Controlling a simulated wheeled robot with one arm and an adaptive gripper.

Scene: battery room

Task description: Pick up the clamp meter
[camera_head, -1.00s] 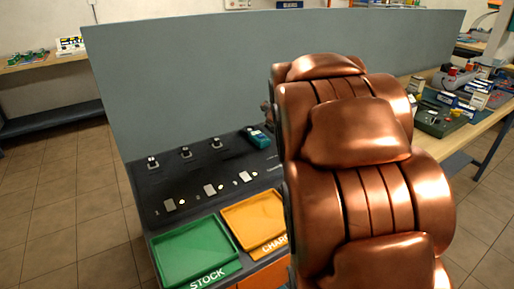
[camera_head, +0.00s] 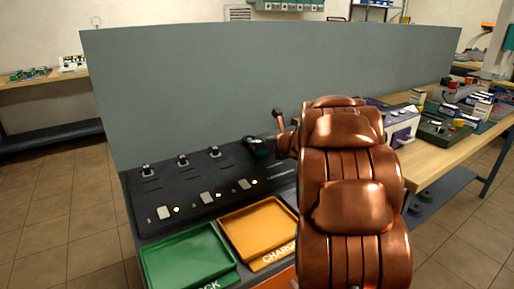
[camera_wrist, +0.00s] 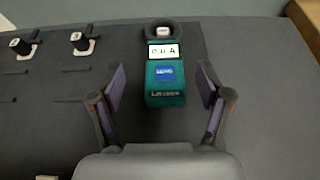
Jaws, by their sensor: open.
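In the head view the meter (camera_head: 257,147) is small at the back right of the panel, partly hidden by my arm. My gripper's fingers are hidden there.
The dark panel (camera_head: 150,187) carries several small switches and pale plates. A green STOCK tray (camera_head: 190,258) and an orange CHARGE tray (camera_head: 258,228) sit in front. A tall grey partition (camera_head: 250,85) stands behind. A wooden bench (camera_head: 445,150) with equipment is at the right.

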